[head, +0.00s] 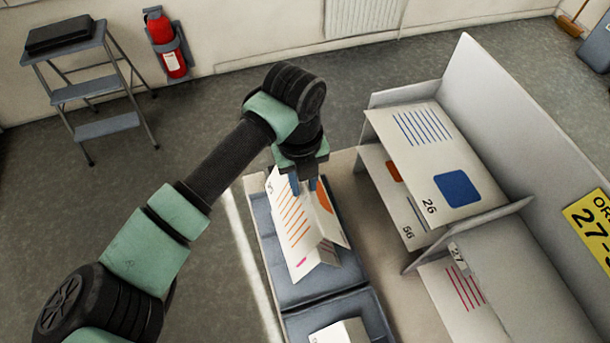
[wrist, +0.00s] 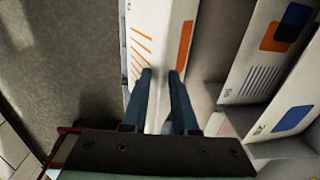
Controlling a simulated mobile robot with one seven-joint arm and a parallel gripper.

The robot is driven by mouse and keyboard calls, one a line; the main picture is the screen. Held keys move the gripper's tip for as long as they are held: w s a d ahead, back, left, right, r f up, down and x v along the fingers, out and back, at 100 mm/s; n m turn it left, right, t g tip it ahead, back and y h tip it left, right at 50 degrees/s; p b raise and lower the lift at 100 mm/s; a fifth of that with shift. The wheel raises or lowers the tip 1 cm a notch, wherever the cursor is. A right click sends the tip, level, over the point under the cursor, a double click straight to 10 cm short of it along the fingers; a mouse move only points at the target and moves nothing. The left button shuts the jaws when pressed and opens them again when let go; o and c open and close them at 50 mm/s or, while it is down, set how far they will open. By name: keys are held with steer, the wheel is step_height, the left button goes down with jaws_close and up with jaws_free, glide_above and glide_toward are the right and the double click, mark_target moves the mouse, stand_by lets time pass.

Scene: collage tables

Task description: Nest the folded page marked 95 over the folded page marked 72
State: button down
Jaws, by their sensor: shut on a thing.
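A folded page with orange lines (head: 292,222) stands like a tent, ridge up, at the blue-grey tray (head: 290,292) in the head view. Its number is too small to read surely. My gripper (head: 297,184) is shut on its ridge from above. In the wrist view my gripper (wrist: 159,75) has its fingers at the ridge of this page (wrist: 143,45), with an orange patch on the right face. No mark 72 is readable.
Another white folded piece (head: 340,333) lies in the tray's front compartment. At right, a rack holds pages marked 26 (head: 450,150), 56 (head: 398,205) and 27 (head: 458,285). Its upright grey divider (head: 470,232) stands right of the tray.

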steer(key=shift+w+f+b, duration=0.1)
steer(key=shift+f+b, duration=5.05)
steer(key=shift+f, duration=2.25)
steer(key=c, duration=0.6)
jaws_free()
steer(key=shift+r, duration=0.15)
steer(key=r, duration=0.5)
steer(key=r+b, duration=0.1)
steer(key=r, duration=0.5)
steer(key=shift+a+r, duration=0.2)
steer(key=shift+r, duration=0.7)
